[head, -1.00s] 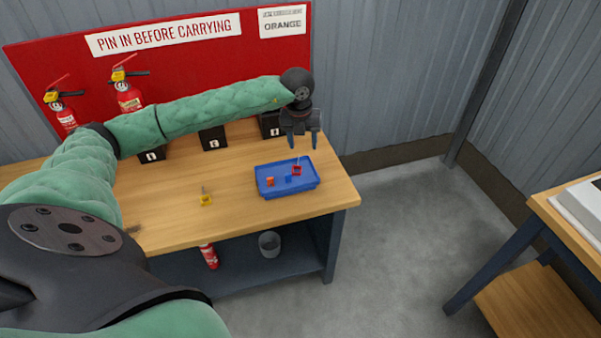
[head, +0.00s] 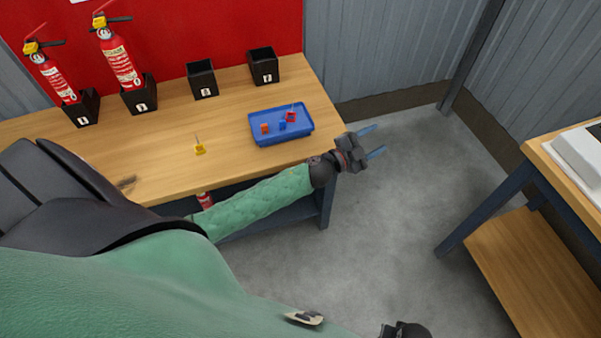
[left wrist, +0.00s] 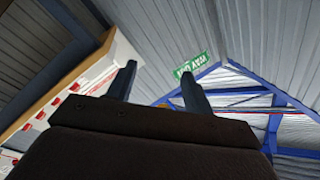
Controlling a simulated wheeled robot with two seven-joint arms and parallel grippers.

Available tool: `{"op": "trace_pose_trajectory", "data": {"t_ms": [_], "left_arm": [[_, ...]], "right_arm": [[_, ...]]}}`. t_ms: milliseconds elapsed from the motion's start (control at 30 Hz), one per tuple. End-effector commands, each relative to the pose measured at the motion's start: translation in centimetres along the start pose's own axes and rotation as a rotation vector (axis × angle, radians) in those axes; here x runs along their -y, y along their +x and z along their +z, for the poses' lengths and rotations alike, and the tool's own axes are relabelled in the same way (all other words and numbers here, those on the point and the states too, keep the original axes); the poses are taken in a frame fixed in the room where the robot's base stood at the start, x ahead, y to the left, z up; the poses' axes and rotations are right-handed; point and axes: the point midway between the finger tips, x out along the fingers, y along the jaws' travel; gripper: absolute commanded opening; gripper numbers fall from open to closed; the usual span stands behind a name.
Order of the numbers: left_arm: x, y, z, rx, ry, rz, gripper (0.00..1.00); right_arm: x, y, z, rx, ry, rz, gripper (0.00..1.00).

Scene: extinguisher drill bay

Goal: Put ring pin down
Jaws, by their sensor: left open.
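A red tag with a thin pin (head: 291,116) sits in the right part of the blue tray (head: 277,138) on the bench. A yellow tag with a thin upright pin (head: 200,149) stands on the bare bench top, left of the tray. My left gripper (head: 378,140) is open and empty, beyond the bench's right edge, apart from the tray and pins. In the left wrist view its two fingers (left wrist: 158,84) are spread with nothing between them. I cannot make out my right gripper.
Two extinguishers (head: 120,62) stand in black holders; two more holders (head: 202,78) are empty. Another table (head: 560,160) is at the right. Open floor lies between.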

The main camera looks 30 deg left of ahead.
Motion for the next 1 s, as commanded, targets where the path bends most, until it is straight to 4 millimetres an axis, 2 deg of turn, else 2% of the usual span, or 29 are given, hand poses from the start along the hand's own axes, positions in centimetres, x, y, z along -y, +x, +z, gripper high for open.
{"op": "trace_pose_trajectory", "data": {"t_ms": [33, 167, 267, 300, 367, 400, 500, 600, 700, 833, 1000], "left_arm": [[-1.4, -1.3, 2.0, 0.104, -0.071, -0.038, 0.52], [-5.2, -5.7, 7.4, 0.399, -0.232, -0.099, 0.52], [-9.5, -10.4, 11.1, 0.639, -0.353, -0.097, 0.52], [-11.5, -12.6, 12.3, 0.736, -0.401, -0.085, 0.52], [-14.7, -16.0, 13.7, 0.88, -0.473, -0.054, 0.52], [-16.9, -18.4, 14.4, 0.972, -0.518, -0.026, 0.52], [-22.3, -24.3, 14.9, 1.18, -0.627, 0.064, 0.52], [-26.9, -29.4, 14.1, 1.344, -0.723, 0.166, 0.52], [-30.2, -33.3, 12.9, 1.459, -0.795, 0.26, 0.52], [-32.6, -36.1, 11.6, 1.537, -0.851, 0.339, 0.52], [-33.2, -37.0, 11.2, 1.561, -0.868, 0.366, 0.52]], "right_arm": [[0.0, 0.0, 0.0, 0.0, 0.0, 0.0, 0.36], [0.0, -0.1, -0.1, -0.001, 0.0, 0.0, 0.36], [0.0, -0.1, -0.1, -0.002, 0.0, 0.0, 0.36], [0.0, -0.1, -0.1, -0.002, 0.0, 0.0, 0.36], [0.0, -0.1, -0.1, -0.002, 0.0, 0.001, 0.36], [0.0, -0.1, -0.1, -0.002, 0.0, 0.001, 0.36], [0.0, -0.1, -0.1, -0.002, 0.0, 0.001, 0.36], [-0.1, -0.1, -0.1, -0.002, 0.0, 0.001, 0.36], [-0.1, -0.1, -0.1, -0.002, 0.0, 0.001, 0.36], [-0.1, -0.1, -0.1, -0.002, 0.0, 0.001, 0.36], [-0.1, -0.1, -0.1, -0.002, 0.0, 0.001, 0.36]]}}
